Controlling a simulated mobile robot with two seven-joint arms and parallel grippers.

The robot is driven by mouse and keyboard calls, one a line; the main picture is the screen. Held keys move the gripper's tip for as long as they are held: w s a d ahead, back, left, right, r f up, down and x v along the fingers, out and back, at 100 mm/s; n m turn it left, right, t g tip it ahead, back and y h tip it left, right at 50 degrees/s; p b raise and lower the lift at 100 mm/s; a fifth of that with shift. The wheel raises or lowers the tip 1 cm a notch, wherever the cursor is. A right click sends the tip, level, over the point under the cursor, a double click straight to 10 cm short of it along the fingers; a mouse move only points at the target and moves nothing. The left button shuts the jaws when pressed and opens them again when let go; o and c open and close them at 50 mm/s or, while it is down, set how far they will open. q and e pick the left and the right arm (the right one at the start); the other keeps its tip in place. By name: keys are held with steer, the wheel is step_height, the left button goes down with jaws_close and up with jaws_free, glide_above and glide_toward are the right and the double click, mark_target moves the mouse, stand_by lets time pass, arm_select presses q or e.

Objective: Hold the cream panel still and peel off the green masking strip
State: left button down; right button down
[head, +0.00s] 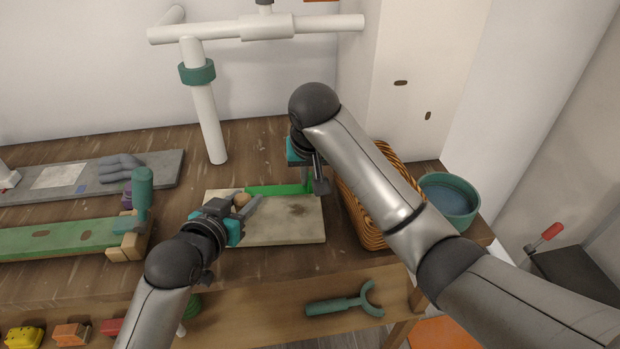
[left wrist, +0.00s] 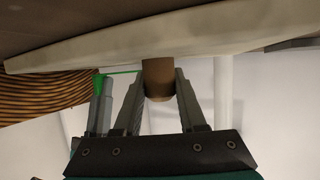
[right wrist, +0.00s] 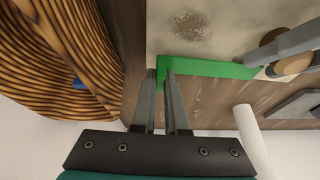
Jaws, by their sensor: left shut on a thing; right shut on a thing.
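The cream panel (head: 285,225) lies flat on the wooden workbench. A round brown knob (head: 242,199) stands at its back left; it also shows in the left wrist view (left wrist: 158,80). My left gripper (head: 249,203) is shut on this knob. The green masking strip (head: 275,190) runs along the panel's back edge, from near the knob to the right corner. My right gripper (head: 316,184) is shut on the strip's right end tab (right wrist: 161,77). In the right wrist view most of the strip (right wrist: 210,68) looks flat along the edge.
A wicker basket (head: 360,213) stands close to the right of the panel, beside my right arm. A teal bowl (head: 450,198) is further right. A white pipe post (head: 208,125) rises behind the panel. A green board (head: 60,240) with a teal-handled tool (head: 142,190) lies at left.

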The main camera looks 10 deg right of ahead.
step_height(320, 180, up, 17)
stand_by(3.5)
arm_select(q)
steer(key=shift+c, duration=2)
jaws_free()
